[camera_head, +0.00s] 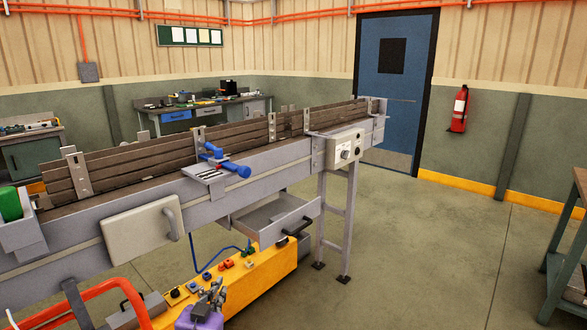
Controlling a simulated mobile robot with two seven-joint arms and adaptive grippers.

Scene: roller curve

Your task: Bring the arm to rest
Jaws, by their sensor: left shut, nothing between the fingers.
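My left gripper (216,286) is at the bottom of the head view, left of centre. It is small in the picture, with its dark grey fingers together and empty. It shows in front of a yellow box-like unit (265,270) with several coloured buttons and connectors. Whether it touches that unit cannot be told. The conveyor (255,165) with its brown side boards is above and behind it in the picture. My right gripper is not in view.
An open grey drawer (272,217) hangs under the conveyor, close behind the yellow unit. A blue fitting (236,169) sticks out from the conveyor side. An orange tube (97,287) curves at the lower left.

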